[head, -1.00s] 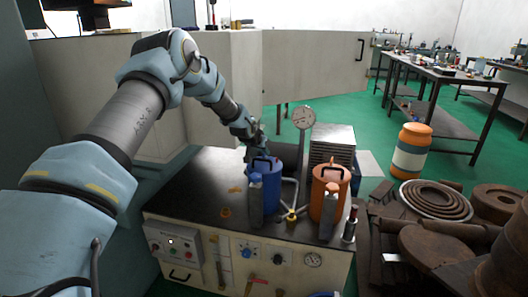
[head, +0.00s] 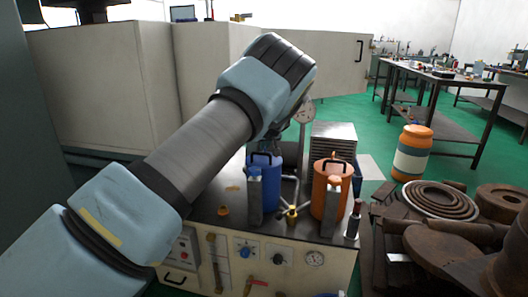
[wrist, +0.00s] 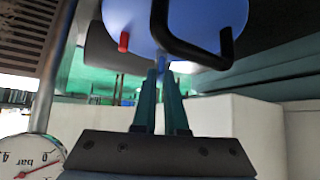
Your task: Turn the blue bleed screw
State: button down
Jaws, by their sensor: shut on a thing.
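The blue canister (head: 266,192) with a black top handle stands on the bench, and it also shows at the top of the wrist view (wrist: 205,18). In the wrist view, my gripper (wrist: 165,74) has its two fingers close together just by the canister's edge. A small blue piece, which looks like the blue bleed screw (wrist: 163,65), shows at the fingertips, and the jaws are shut on it. The fingers cover most of it. In the head view my arm hides the gripper and the screw.
An orange canister (head: 326,204) stands to the right of the blue one. A pressure gauge (head: 304,114) rises behind them, and it also shows in the wrist view (wrist: 32,160). A finned metal block (head: 333,143) stands behind the orange canister. Rusty parts (head: 440,240) lie at right.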

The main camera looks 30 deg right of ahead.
jog(key=n+y, duration=0.1)
jog(key=n, duration=0.1)
jog(key=n+y+b, duration=0.1)
jog(key=n+y, duration=0.1)
jog(key=shift+d+f, duration=0.1)
jog(key=shift+d, duration=0.25)
jog(key=shift+n+y, duration=1.2)
jog(key=shift+n, duration=0.3)
jog(key=shift+n+y, duration=0.4)
jog(key=shift+n, duration=0.1)
jog(key=c, duration=1)
grip_release()
jog(key=shift+o, duration=0.2)
jog(key=shift+s+d, duration=0.1)
jog(key=b+v, duration=0.1)
jog(key=v, duration=0.9)
jog(key=shift+r, duration=0.4)
jog(key=shift+s, duration=0.1)
